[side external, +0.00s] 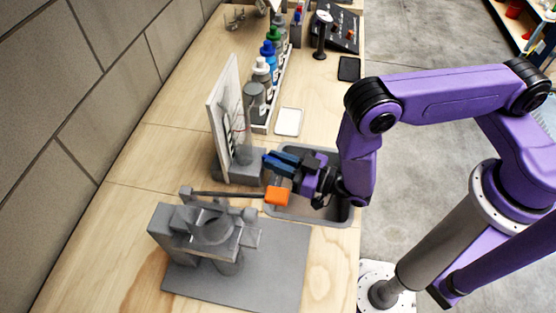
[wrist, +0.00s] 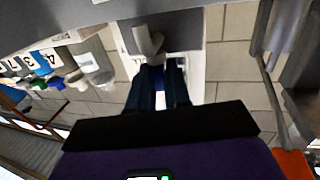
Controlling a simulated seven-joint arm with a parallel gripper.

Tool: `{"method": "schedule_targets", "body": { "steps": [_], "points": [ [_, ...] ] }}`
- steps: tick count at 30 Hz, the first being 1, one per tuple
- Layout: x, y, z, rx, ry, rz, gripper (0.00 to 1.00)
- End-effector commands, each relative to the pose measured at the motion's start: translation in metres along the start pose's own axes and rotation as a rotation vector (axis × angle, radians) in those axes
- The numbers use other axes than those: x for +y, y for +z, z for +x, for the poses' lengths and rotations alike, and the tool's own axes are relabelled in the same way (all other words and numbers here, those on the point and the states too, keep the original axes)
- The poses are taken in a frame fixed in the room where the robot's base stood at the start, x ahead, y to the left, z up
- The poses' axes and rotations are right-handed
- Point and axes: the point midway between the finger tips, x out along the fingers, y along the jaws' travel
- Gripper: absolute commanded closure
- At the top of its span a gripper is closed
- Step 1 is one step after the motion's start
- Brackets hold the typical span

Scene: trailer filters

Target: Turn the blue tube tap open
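My gripper (side external: 268,160) has dark blue fingers and points left at the grey stand with the upright white board (side external: 224,110). In the wrist view my gripper (wrist: 158,72) has its fingers apart with a gap between them. A small bright blue piece (wrist: 158,79) shows between the fingertips, just below a grey-white fitting (wrist: 147,42); it may be the blue tube tap. I cannot tell whether the fingers touch it. In the side view the fingers hide that spot.
A grey device with a long lever and orange grip (side external: 278,195) stands in front, close to my gripper. A grey tray (side external: 345,214) lies beneath my gripper. A row of bottles (side external: 268,62) stands behind. A white pad (side external: 289,121) lies on the bench.

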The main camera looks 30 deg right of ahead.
Motion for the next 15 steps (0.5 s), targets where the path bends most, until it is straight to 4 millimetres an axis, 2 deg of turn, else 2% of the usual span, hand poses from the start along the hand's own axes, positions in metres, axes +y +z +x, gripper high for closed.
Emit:
{"method": "schedule_targets", "body": {
  "steps": [15],
  "points": [
    [0.0044, 0.0005, 0.0016, -0.002, -0.216, 0.0, 1.0]
  ]
}}
